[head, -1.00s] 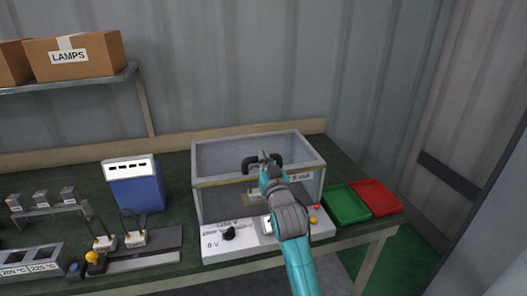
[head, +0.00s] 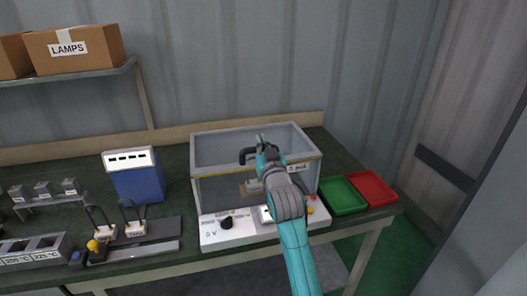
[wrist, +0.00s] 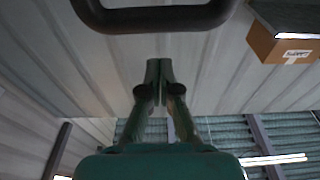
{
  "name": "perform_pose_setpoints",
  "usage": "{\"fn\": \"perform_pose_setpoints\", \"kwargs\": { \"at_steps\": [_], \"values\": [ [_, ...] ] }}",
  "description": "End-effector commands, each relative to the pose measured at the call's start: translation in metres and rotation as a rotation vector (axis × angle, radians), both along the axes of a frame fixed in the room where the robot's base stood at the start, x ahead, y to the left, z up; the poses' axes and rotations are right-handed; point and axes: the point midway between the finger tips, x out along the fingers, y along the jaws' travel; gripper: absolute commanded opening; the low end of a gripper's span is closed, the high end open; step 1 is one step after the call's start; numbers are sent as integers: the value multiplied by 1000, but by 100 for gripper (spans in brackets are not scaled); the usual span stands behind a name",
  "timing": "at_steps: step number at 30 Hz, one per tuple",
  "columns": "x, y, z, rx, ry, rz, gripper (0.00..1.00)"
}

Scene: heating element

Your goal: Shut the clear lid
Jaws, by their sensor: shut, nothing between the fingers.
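The grey-framed clear box (head: 220,193) stands on the bench in the middle of the head view. Its clear lid (head: 224,152) is hard to make out against the grey, and I cannot tell its exact angle. The lid's black handle (head: 245,156) shows just left of my gripper (head: 262,143). My arm covers part of the box's front and its right side. In the wrist view the handle (wrist: 150,18) crosses the top edge, apart in the picture from my gripper (wrist: 159,66). The fingers are shut together with nothing between them.
A white control panel (head: 212,240) with a black knob is below the box. Green (head: 341,196) and red (head: 372,187) trays are at right. A blue unit (head: 137,184) and small fixtures stand left. A shelf (head: 70,80) holds cartons above; a wall is close behind.

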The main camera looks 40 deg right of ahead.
Motion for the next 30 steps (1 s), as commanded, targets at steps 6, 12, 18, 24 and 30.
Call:
{"fn": "perform_pose_setpoints", "kwargs": {
  "at_steps": [6,12,18,24,30],
  "values": [
    [-10,7,2,-3,-6,1,0],
    [-28,18,-10,-4,-8,1,0],
    [-50,31,-25,-5,-8,1,0],
    [-66,40,-35,-4,-11,1,0],
    [-73,43,-38,-6,-12,1,0]
  ]
}}
